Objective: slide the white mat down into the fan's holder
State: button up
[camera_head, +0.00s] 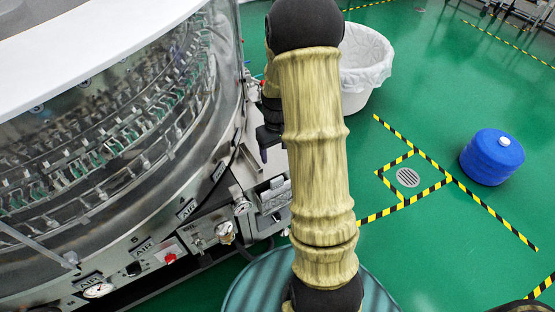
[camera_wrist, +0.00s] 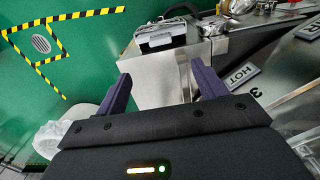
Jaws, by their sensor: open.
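I can make out neither the white mat nor the fan's holder for certain in either view. My gripper (camera_wrist: 160,84) shows in the wrist view with its two dark purple fingers wide apart and nothing between them. It points toward the side of a shiny metal box (camera_wrist: 163,78) on the washer's side. In the head view my gripper (camera_head: 267,143) is a small dark shape beside the washer, partly hidden behind my arm.
The round metal washer (camera_head: 105,130) fills the left of the head view, with valves and labels along its lower edge. A white lined bin (camera_head: 365,65) stands behind my arm. A blue container (camera_head: 492,157) stands on the right. Green floor around the drain (camera_head: 408,177) is clear.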

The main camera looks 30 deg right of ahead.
notch_tip(320, 180, up, 3)
jog(key=shift+f, duration=0.1)
dwell(1.1)
jog(key=s+a+r+t, duration=0.3)
jog(key=s+a+r, duration=0.5)
jog(key=s+a, duration=0.55)
notch_tip(320, 180, up, 17)
jog(key=w+p, duration=0.1)
jog(key=p, duration=1.6)
jog(key=shift+f, duration=0.15)
